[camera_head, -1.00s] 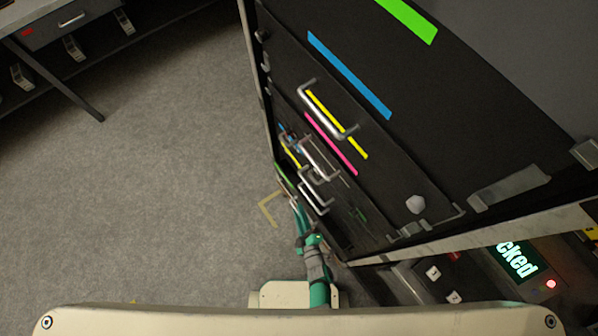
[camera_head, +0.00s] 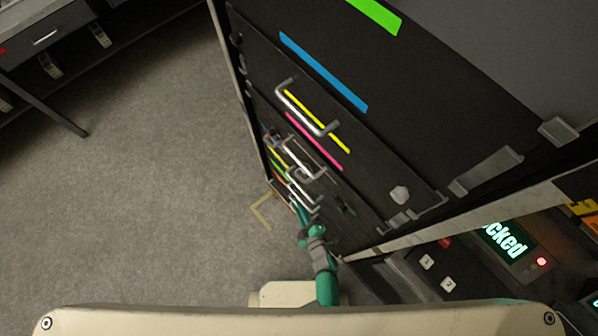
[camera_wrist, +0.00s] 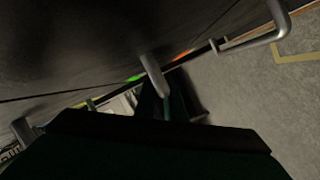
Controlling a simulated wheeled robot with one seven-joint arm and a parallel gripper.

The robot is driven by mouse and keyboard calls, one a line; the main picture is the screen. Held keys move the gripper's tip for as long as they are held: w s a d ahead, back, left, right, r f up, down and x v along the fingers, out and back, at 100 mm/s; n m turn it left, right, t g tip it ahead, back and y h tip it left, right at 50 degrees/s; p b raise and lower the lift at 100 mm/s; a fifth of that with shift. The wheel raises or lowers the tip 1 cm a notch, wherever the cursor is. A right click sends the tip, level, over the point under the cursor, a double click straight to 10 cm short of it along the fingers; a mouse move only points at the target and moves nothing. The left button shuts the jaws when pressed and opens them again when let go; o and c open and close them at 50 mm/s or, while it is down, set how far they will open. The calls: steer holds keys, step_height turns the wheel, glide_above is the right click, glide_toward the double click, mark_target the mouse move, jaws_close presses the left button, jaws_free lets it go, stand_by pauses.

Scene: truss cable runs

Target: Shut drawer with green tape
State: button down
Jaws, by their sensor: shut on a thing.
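The dark cabinet (camera_head: 365,150) has a tall front with several taped drawers and metal handles. A small green tape strip (camera_head: 279,169) is low on that front, just under a yellow one. In the wrist view a green tape piece (camera_wrist: 135,78) lies close beside a metal bar handle (camera_wrist: 152,70). My gripper (camera_wrist: 167,92) is shut on this handle, its dark fingers at the bar's end. In the head view my teal arm reaches down to the low handles, where the fingertips are too small to make out. I cannot tell how far the green-taped drawer stands open.
A larger green strip (camera_head: 375,14) is at the cabinet's top. Blue tape (camera_head: 323,71) and pink tape (camera_head: 314,141) mark other places. A lit panel (camera_head: 506,240) is at right. A desk (camera_head: 45,35) is at upper left. Grey floor (camera_head: 150,190) between is clear.

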steer(key=shift+w+d, duration=0.15)
steer(key=shift+d, duration=0.15)
steer(key=c, duration=2.1)
jaws_free()
steer(key=shift+v, duration=5.45)
steer(key=shift+a, duration=0.1)
steer(key=s+a+r+m+h, duration=0.1)
steer(key=r+m, duration=0.4)
steer(key=r, duration=0.7)
steer(key=s+a+r+m+h, duration=0.2)
steer(key=s+r+m+h, duration=0.1)
steer(key=r, duration=1)
steer(key=s+a+r+m+t+h, duration=0.1)
steer(key=s+r+m, duration=0.3)
steer(key=r+m, duration=0.4)
steer(key=shift+s+a+r+h, duration=0.1)
steer(key=shift+a+r+h, duration=0.1)
steer(key=shift+r, duration=1.05)
steer(key=shift+a+r+h, duration=0.15)
steer(key=shift+r+h, duration=0.05)
steer(key=shift+r, duration=1.1)
